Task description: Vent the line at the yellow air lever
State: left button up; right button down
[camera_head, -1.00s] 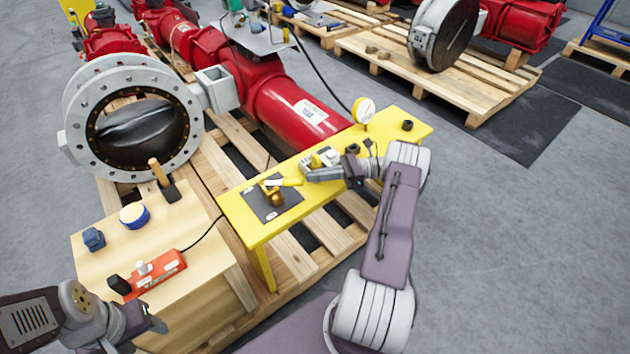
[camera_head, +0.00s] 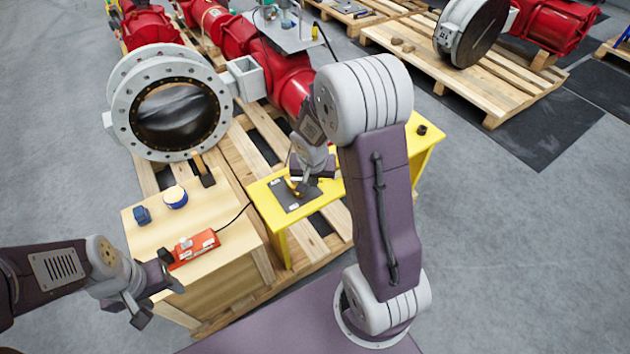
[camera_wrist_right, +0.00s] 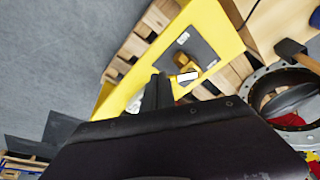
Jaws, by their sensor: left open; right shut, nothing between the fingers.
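The yellow air lever (camera_head: 293,186) sits on a brass valve on a dark plate (camera_head: 290,203) on the yellow bench; my right gripper partly hides it in the head view. In the right wrist view the brass valve (camera_wrist_right: 184,61) and the lever's white-labelled end (camera_wrist_right: 187,77) show just beyond the fingers. My right gripper (camera_head: 304,187) is shut and empty, pointing down close beside the lever; I cannot tell whether it touches. My left gripper (camera_head: 157,298) is open and empty, in front of the wooden box.
A large flanged valve (camera_head: 120,100) stands behind. My right arm hides much of the yellow bench (camera_head: 270,222).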

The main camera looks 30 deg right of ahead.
jog(key=shift+w+d+f, duration=0.55)
jog(key=shift+w+f, duration=0.3)
jog(key=shift+f, duration=0.55)
jog(key=shift+w+d+f, duration=0.5)
jog(key=shift+w+f, duration=0.4)
jog(key=shift+f, duration=0.55)
jog(key=shift+w+d+f, duration=0.55)
jog(key=shift+w+f, duration=0.3)
jog(key=shift+f, duration=0.55)
